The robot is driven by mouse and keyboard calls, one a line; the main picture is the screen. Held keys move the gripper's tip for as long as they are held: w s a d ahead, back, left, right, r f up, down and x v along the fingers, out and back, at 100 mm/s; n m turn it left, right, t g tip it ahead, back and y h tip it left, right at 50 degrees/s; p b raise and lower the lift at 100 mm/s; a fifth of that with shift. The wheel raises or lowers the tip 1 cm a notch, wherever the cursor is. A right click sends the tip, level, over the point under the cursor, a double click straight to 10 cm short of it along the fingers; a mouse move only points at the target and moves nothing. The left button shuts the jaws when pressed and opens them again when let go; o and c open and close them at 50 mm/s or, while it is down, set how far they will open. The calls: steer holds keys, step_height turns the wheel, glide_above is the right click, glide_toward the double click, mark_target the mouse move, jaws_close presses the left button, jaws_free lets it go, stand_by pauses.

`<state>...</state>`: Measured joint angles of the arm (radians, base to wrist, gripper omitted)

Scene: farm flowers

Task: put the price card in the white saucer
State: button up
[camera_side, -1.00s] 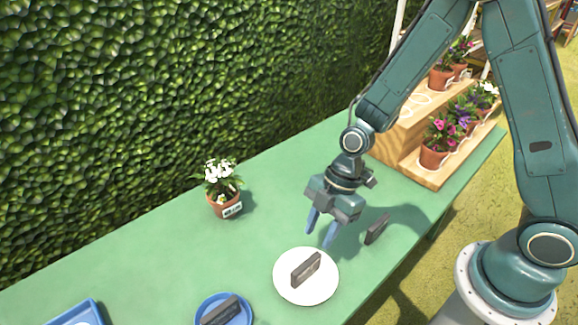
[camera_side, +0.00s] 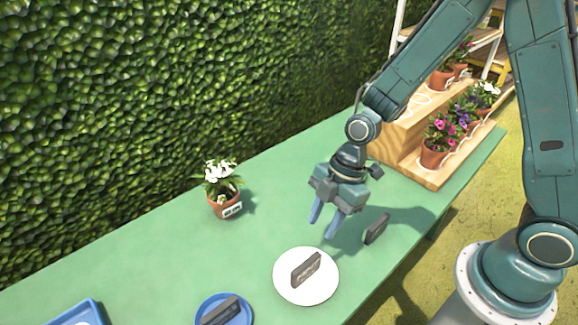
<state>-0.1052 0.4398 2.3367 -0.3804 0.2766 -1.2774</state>
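The white saucer (camera_side: 322,293) lies near the front of the green table, and a dark price card (camera_side: 306,270) stands in it. Another dark price card (camera_side: 377,229) stands on the table to the right of my gripper. A third dark card (camera_side: 221,311) sits in a blue saucer (camera_side: 243,318) at the bottom of the view. My gripper (camera_side: 323,229) is open and empty. It hangs above the table behind the white saucer, its blue fingers apart and pointing down, touching no card.
A potted white flower (camera_side: 223,190) with a label stands at the back of the table (camera_side: 150,250). A wooden stepped stand (camera_side: 400,145) with potted flowers is at the right. A blue tray (camera_side: 82,312) is at the bottom left. The table's middle is clear.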

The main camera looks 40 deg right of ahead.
steer(key=s+d+r+m+t+h, duration=0.1)
steer(key=s+d+r+m, duration=0.3)
steer(key=r, duration=0.3)
steer(key=s+d+r+m+t+h, duration=0.1)
steer(key=s+d+r+m+t, duration=0.1)
steer(key=s+d+r+m, duration=0.2)
steer(key=s+d+r+m+t+h, duration=0.2)
steer(key=s+d+r+m, duration=0.3)
steer(key=r+m, duration=0.4)
steer(key=v, duration=0.3)
